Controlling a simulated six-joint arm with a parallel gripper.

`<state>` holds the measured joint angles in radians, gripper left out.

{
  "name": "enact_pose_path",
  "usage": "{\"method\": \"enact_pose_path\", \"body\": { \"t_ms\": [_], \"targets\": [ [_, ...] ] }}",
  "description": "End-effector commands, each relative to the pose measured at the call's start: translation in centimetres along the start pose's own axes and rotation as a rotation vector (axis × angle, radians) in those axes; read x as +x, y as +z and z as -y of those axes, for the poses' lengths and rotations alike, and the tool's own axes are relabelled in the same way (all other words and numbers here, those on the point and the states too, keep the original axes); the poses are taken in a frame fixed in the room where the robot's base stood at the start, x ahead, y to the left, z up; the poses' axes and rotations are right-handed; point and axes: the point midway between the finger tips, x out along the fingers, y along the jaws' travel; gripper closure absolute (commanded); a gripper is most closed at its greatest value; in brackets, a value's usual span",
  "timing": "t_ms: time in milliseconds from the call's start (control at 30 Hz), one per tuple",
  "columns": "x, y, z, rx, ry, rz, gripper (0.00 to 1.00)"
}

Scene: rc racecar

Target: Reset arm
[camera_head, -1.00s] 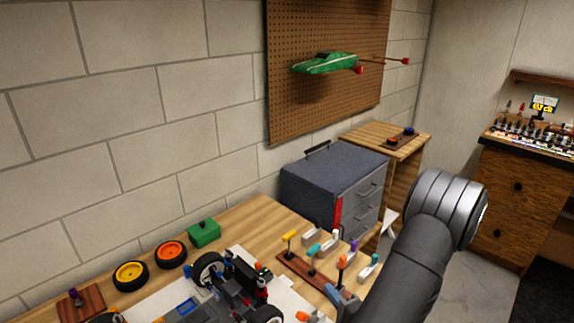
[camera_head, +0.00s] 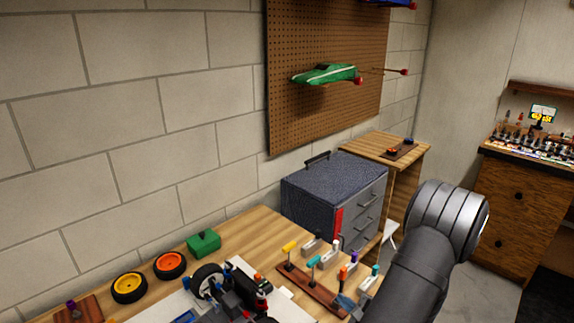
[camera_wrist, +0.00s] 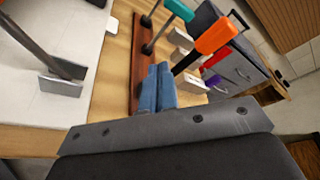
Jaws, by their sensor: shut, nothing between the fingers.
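My gripper (camera_wrist: 160,88) is shut and empty, its blue fingertips together. In the wrist view they are over or beside the brown tool rack (camera_wrist: 145,60), near the orange-handled tool (camera_wrist: 213,38); contact cannot be told. In the head view my gripper (camera_head: 346,303) is at the lower right, by the right end of the rack (camera_head: 312,288), partly hidden by my arm. The RC racecar (camera_head: 232,290) stands on the white mat on the bench, its lower part cut off by the picture edge.
Yellow (camera_head: 129,287) and orange wheels (camera_head: 169,265) and a green box (camera_head: 204,242) line the bench's back. Upright tools with coloured handles stand close to my gripper. A grey drawer cabinet (camera_head: 318,200) stands behind. A pegboard (camera_head: 300,110) holds a green model.

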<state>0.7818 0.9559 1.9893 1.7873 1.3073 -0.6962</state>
Motion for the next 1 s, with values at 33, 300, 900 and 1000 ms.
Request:
{"method": "enact_pose_path", "body": {
  "t_ms": [33, 300, 900, 1000],
  "targets": [
    [0.3, -1.0, -0.1, -0.003, -0.001, 0.0, 1.0],
    [0.4, -3.7, 0.1, -0.005, -0.005, -0.003, 1.0],
    [-0.5, -3.5, 0.0, -0.007, -0.003, 0.0, 1.0],
    [-0.5, -3.5, 0.0, -0.008, -0.003, 0.0, 1.0]
  ]
}}
